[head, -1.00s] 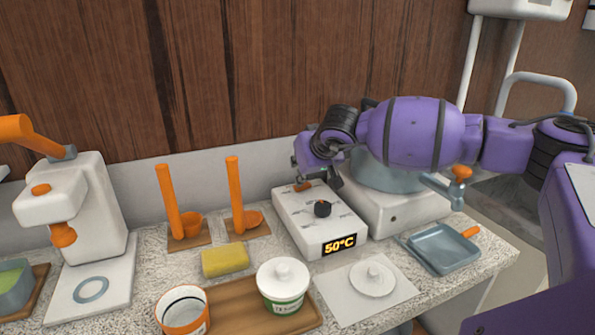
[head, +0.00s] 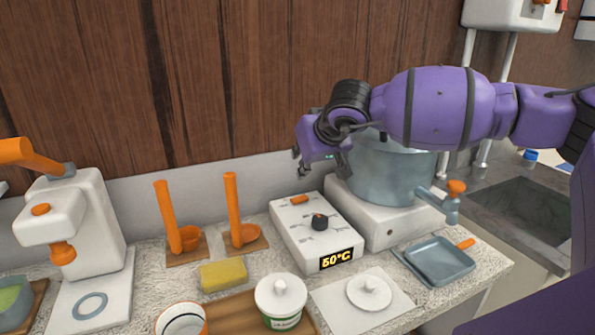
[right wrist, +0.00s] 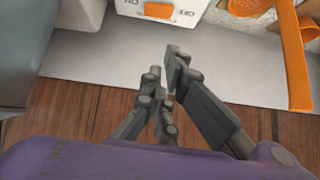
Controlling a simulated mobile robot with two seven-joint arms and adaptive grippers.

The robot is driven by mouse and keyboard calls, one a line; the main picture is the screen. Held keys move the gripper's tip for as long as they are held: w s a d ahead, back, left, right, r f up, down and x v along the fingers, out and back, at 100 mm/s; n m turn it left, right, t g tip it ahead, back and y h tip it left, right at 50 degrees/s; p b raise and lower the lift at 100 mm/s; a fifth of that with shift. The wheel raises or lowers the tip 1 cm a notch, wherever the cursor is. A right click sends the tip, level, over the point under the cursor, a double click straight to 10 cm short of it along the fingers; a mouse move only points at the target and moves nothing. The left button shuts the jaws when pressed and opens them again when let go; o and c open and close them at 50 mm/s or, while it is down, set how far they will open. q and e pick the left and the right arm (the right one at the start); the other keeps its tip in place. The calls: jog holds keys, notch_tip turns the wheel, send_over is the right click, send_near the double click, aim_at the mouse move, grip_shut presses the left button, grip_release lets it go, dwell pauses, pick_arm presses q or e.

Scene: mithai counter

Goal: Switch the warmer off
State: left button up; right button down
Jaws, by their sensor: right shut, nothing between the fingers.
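The warmer's white control box (head: 292,236) stands on the counter, with a black knob (head: 320,222) and a lit display (head: 338,259) reading 50°C. Its orange switch (head: 299,199) is near the back edge. In the right wrist view the switch (right wrist: 159,10) lies at the top edge, between ON at left and OFF at right; which way it is pressed I cannot tell. My right gripper (head: 322,161) is raised above and behind the switch, not touching it. In the right wrist view its fingers (right wrist: 164,70) are shut and empty. My left gripper is not in view.
A grey pot (head: 385,180) with a tap stands right of the control box, close to my right gripper. Two orange ladles (head: 234,205) stand to the left.

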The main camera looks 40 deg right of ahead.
jog(key=shift+a+v, duration=0.15)
jog(key=shift+v, duration=0.8)
jog(key=shift+a+v, duration=0.15)
jog(key=shift+v, duration=0.85)
